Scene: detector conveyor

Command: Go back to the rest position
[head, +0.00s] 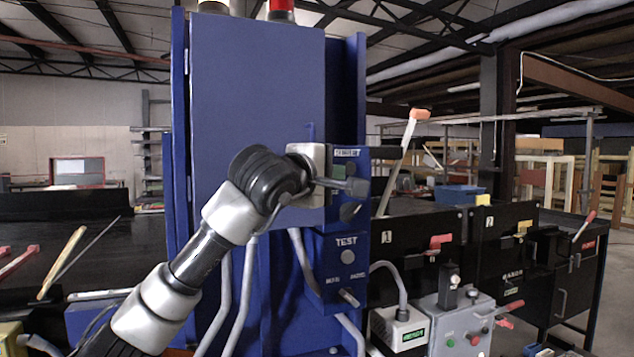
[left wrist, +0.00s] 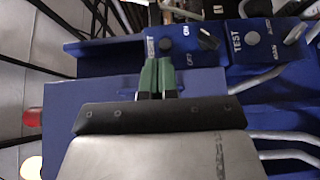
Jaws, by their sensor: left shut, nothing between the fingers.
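My left arm comes in from the lower left in the head view, with its gripper (head: 343,170) in front of the upper control box on the blue cabinet (head: 255,85). In the left wrist view the green fingers of my left gripper (left wrist: 157,80) are together and empty. They point toward the blue control box (left wrist: 185,42) with a black knob and a black switch marked ON and OFF. Whether the fingertips touch the box cannot be told. My right gripper is not in view.
Below is a blue box marked TEST (head: 345,246), also in the left wrist view (left wrist: 252,38). Grey conduits run down the cabinet. Black bins (head: 410,228) numbered 1 and 2 stand right. A grey button box (head: 455,322) is at lower right. A dark conveyor (head: 90,250) lies left.

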